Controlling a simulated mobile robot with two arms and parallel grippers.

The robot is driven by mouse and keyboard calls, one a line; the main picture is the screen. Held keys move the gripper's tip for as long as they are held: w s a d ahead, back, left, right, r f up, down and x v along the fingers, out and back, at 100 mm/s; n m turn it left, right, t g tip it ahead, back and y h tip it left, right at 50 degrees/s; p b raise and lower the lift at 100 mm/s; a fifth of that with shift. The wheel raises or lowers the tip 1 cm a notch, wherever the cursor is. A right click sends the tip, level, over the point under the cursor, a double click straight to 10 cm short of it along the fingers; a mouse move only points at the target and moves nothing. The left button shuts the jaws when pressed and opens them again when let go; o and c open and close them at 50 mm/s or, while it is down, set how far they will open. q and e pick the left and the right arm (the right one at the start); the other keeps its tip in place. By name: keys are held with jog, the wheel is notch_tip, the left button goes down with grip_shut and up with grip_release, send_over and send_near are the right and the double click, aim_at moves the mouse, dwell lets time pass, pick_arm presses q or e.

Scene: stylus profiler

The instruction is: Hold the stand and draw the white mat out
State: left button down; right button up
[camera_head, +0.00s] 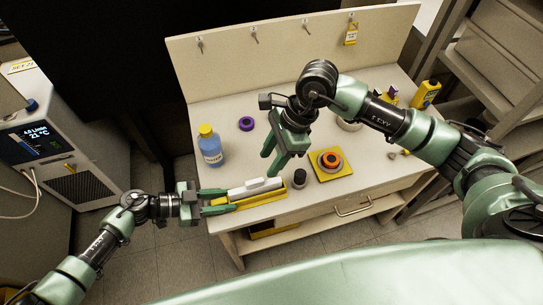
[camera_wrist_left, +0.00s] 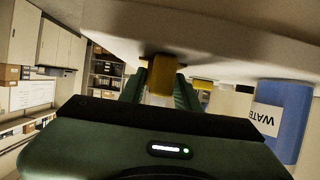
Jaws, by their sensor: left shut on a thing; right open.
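A long yellow stand (camera_head: 263,199) lies near the front left edge of the table. A white flat piece (camera_head: 246,193) rests along it, apparently the white mat, with a small white block (camera_head: 274,183) on top. My left gripper (camera_head: 216,202) comes in from the left and is shut on the stand's left end. In the left wrist view the yellow end (camera_wrist_left: 161,75) sits between the fingers. My right gripper (camera_head: 274,163) is open and empty, pointing down above the table, behind the white piece. How the white piece sits in the stand is hard to tell.
A blue bottle with yellow cap (camera_head: 210,148) stands behind my left gripper. A dark round jar (camera_head: 299,178) and a yellow plate (camera_head: 343,173) with an orange ring (camera_head: 330,159) are right of the stand. A purple ring (camera_head: 246,124) lies further back. A drawer handle (camera_head: 353,208) is below the front edge.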

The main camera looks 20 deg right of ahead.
aim_at(258, 181)
jog(key=x, duration=1.2)
jog(key=shift+d, duration=0.1)
grip_shut()
dwell(1.3)
